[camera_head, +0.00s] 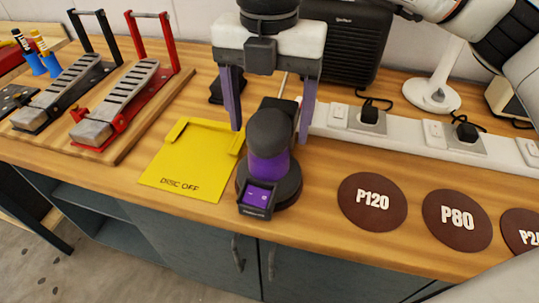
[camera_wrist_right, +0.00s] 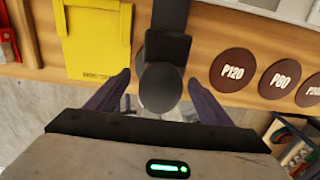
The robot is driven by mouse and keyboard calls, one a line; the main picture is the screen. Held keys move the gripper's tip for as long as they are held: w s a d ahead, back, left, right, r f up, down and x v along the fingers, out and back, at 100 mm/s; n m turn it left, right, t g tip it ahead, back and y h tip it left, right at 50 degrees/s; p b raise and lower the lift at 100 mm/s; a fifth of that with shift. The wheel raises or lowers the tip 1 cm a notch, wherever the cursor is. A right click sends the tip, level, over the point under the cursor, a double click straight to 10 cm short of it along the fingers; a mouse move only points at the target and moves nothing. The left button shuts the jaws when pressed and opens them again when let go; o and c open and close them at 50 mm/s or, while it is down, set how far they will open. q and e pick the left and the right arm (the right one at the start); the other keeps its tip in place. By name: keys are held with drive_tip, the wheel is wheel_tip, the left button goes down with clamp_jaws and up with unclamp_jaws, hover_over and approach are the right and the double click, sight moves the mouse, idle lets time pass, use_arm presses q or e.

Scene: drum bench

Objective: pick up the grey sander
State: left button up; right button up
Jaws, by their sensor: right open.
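The grey sander (camera_head: 267,160) stands upright on the wooden bench near its front edge. It has a dark grey rounded top, a purple band and a dark round base. My right gripper (camera_head: 269,122) is open above it, with one purple-grey finger on each side of the sander's upper body. In the right wrist view the sander (camera_wrist_right: 161,85) lies between the open fingers (camera_wrist_right: 160,80), with a visible gap on either side. I cannot tell exactly how far the fingertips reach down its sides. My left gripper is not in view.
A yellow "DISC OFF" tray (camera_head: 180,165) lies left of the sander. Brown discs marked P120 (camera_head: 372,201) and P80 (camera_head: 457,220) lie to its right. A white power strip (camera_head: 410,133) with plugs runs behind. Black and red clamp tools (camera_head: 115,100) stand at the left on a board.

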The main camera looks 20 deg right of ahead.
drive_tip(key=f, duration=0.5)
drive_tip(key=shift+s+p, duration=0.2)
drive_tip(key=shift+p, duration=0.15)
drive_tip(key=c, duration=1.2)
drive_tip(key=shift+w+r, duration=0.1)
drive_tip(key=shift+r, duration=0.05)
drive_tip(key=shift+c, duration=0.7)
